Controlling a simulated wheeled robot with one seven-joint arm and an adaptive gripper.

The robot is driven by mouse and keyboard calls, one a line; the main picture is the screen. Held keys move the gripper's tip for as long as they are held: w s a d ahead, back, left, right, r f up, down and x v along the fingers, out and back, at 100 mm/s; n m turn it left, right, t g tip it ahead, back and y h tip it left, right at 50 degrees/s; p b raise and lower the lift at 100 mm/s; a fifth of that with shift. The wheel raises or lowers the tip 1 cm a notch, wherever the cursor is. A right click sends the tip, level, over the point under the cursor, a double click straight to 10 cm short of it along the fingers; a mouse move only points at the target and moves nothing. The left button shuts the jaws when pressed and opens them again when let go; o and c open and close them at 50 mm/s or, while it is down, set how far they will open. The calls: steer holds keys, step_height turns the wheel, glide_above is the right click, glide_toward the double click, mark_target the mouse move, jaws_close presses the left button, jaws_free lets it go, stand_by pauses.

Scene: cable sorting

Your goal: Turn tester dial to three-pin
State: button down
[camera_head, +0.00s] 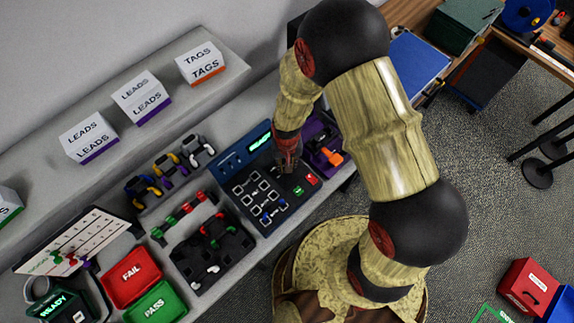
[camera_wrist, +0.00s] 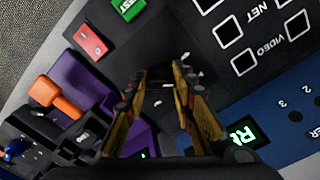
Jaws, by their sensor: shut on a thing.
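The tester (camera_head: 238,180) is a dark panel with a blue top strip, a lit green display, outlined sockets and two buttons. It also shows in the wrist view (camera_wrist: 200,60). My gripper (camera_head: 289,168) points down at the panel just below the display. In the wrist view my gripper (camera_wrist: 160,76) has its two fingers closed around the dark tester dial. The dial is mostly hidden between the fingers, and white marks show around it. Which mark the dial points to cannot be told.
A red button (camera_wrist: 90,42) and a green button (camera_wrist: 128,8) lie near the gripper. A purple tray (camera_head: 317,130) with an orange-handled tool stands right of the tester. Cable holders, a red FAIL tray (camera_head: 131,276) and a green PASS tray (camera_head: 157,304) lie left.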

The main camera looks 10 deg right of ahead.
steer(key=shift+m, duration=0.6)
steer(key=c, duration=1.5)
jaws_free()
steer(key=shift+o, duration=0.2)
step_height(320, 180, up, 12)
